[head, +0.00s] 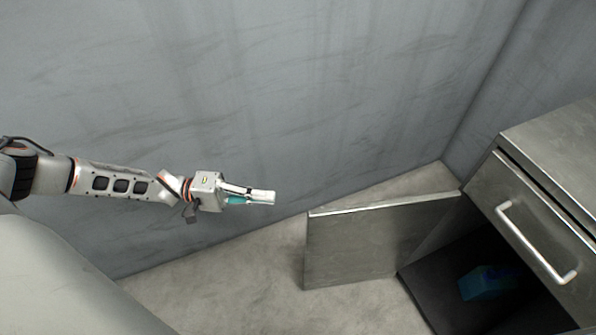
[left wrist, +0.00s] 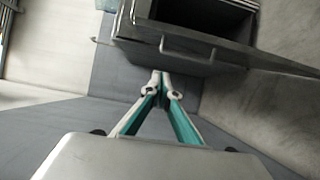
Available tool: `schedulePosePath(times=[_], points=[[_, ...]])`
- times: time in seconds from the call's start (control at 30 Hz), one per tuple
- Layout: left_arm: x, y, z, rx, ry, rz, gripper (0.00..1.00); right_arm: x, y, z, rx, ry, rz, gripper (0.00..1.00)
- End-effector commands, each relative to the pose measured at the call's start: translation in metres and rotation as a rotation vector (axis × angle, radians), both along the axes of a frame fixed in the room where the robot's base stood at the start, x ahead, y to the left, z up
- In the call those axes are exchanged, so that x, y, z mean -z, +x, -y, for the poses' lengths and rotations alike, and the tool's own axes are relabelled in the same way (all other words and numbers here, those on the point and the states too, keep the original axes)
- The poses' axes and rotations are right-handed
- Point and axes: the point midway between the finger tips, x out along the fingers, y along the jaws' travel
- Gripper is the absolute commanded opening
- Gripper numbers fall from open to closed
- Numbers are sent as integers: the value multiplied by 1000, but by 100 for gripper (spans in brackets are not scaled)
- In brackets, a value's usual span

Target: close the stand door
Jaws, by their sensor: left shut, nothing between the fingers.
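The metal stand (head: 563,125) is at the right of the head view, with a drawer above an open compartment. Its door (head: 365,240) stands wide open, reaching left from the stand, with its top edge catching light. My left gripper (head: 272,197) is shut and empty. It is left of the door's free edge, apart from it in the picture and against the wall behind. In the left wrist view its fingertips (left wrist: 161,74) meet, with teal pads along the fingers. Metal stand panels (left wrist: 180,30) with a bar handle (left wrist: 188,49) lie ahead. My right gripper is not in view.
A blue object (head: 483,283) lies inside the dark compartment. The drawer has a bar handle (head: 533,243) and looks shut. A grey wall (head: 300,90) runs behind my arm and the door. The floor (head: 230,285) left of the door is clear.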

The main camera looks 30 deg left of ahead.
Motion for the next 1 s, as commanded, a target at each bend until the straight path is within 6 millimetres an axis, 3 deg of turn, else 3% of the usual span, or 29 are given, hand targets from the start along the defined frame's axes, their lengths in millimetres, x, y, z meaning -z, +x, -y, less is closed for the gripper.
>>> schedulePosePath(times=[0.53,0.7,1.0], points=[[0,38,92,2,-2,4,0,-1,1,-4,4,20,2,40],[-1,17,104,1,-1,2,0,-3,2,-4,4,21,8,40],[-1,5,113,0,0,3,0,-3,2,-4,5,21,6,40]])
